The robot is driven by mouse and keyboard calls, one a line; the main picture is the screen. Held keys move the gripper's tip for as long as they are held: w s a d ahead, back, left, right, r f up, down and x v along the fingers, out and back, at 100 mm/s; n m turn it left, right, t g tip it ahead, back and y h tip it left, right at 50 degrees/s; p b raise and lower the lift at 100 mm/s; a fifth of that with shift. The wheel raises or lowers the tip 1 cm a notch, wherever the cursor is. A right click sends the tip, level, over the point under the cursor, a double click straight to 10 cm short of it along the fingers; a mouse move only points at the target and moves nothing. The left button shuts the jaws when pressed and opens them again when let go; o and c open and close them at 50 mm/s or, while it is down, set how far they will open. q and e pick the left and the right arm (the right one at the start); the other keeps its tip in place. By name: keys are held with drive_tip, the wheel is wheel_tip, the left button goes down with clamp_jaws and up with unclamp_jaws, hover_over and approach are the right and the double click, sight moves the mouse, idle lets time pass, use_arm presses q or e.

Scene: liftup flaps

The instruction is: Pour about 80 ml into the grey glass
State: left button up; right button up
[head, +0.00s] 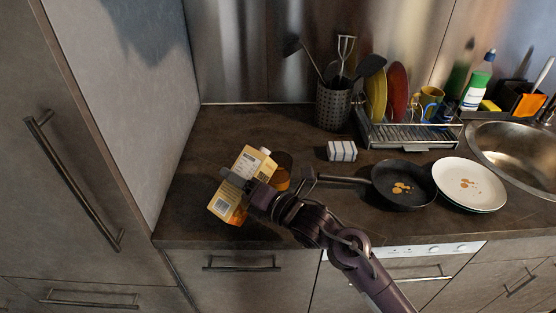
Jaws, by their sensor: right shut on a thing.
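My right gripper (236,186) is shut on a yellow and white carton (251,163). The carton leans to the right, with its white cap end up near the glass. A dark see-through glass (284,160), which looks like the grey glass, stands on the counter just right of the carton, partly hidden by the carton and my gripper. Orange colour shows low in the glass; I cannot tell how much liquid it holds. No stream is clearly visible. My left gripper is not in view.
A striped sponge-like block (342,151) lies behind the glass. A black pan (404,186) and a white plate (468,186) are to the right, the pan's handle pointing at the glass. A utensil holder (334,106) and dish rack (408,135) stand behind. The counter's left is clear.

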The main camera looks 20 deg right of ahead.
idle(0.9)
